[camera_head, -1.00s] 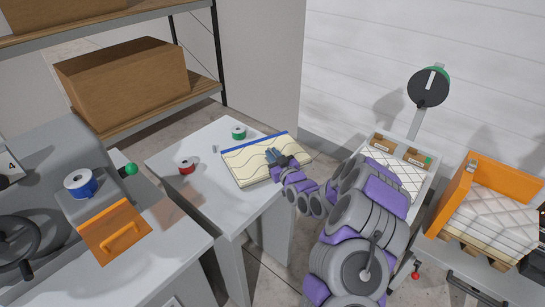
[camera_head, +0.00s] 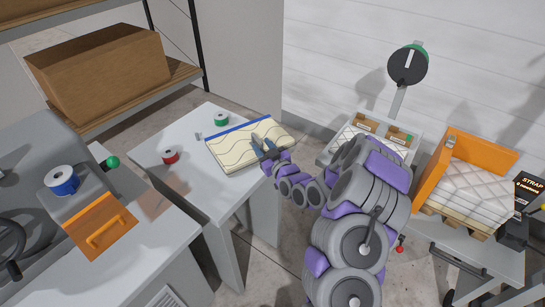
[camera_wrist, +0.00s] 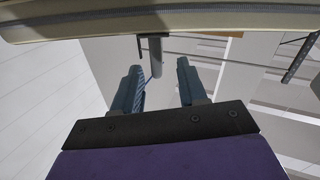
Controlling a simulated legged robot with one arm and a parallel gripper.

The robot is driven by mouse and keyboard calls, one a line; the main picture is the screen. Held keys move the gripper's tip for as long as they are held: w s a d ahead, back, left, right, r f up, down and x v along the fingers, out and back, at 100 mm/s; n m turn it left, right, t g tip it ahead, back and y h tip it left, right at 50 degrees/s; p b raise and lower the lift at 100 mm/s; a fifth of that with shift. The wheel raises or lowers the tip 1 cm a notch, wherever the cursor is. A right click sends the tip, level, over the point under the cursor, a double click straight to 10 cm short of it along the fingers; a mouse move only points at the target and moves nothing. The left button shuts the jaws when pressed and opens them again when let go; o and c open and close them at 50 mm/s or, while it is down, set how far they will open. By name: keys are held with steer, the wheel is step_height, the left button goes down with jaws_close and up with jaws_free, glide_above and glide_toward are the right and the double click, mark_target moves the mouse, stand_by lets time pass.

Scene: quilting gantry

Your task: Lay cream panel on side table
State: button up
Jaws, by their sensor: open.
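The cream panel (camera_head: 240,147), with wavy stitch lines and a blue strip along its far left edge, lies flat on the white side table (camera_head: 195,190). Its right end reaches to or slightly past the table's edge. My gripper (camera_head: 261,140) is at the panel's right part, with its fingers spread. In the wrist view my gripper (camera_wrist: 157,75) is open, with no panel between the fingers. A pale padded edge with a dark seam, apparently the panel (camera_wrist: 220,18), crosses the top of that view, beyond the fingertips. Whether the fingers touch it I cannot tell.
A green spool (camera_head: 221,119) and a red spool (camera_head: 170,156) stand on the side table left of the panel. A machine with an orange plate (camera_head: 100,226) is at lower left. An orange bracket with a white quilted stack (camera_head: 470,190) is at right.

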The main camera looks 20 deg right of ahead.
steer(key=p+v, duration=0.1)
steer(key=v, duration=0.6)
steer(key=s+a+r+m+g+h, duration=0.1)
steer(key=s+r+g, duration=0.3)
steer(key=s, duration=1.1)
steer(key=s+a+r+m+g+h, duration=0.1)
steer(key=s+a+r+g, duration=0.3)
steer(key=s+g, duration=0.5)
steer(key=s+a+r+m+g+h, duration=0.2)
steer(key=s+r+g, duration=0.4)
steer(key=s, duration=1.5)
steer(key=shift+s+a, duration=0.25)
steer(key=shift+a, duration=0.3)
